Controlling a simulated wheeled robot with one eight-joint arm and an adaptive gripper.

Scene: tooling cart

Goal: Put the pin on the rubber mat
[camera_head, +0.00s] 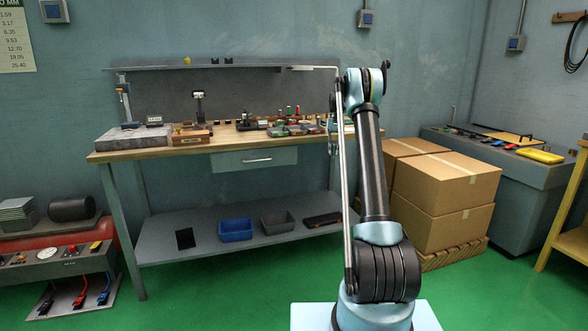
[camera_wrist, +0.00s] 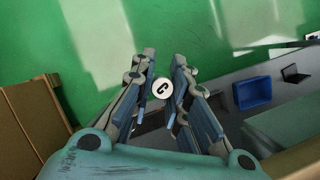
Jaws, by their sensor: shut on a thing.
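In the wrist view my gripper (camera_wrist: 164,88) has its two fingers closed around a small round piece with a white face and a dark C-like mark, which I take to be the pin (camera_wrist: 163,88). Only its end face shows; the rest is hidden between the fingers. In the head view my arm hides the gripper and the pin.
The lower shelf (camera_head: 170,262) also holds the blue bin (camera_head: 235,231), a grey bin (camera_head: 278,223) and a dark tray (camera_head: 322,220). The benchtop (camera_head: 130,152) above is crowded with tools. Cardboard boxes (camera_head: 445,185) stand right of my arm. Green floor in front is clear.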

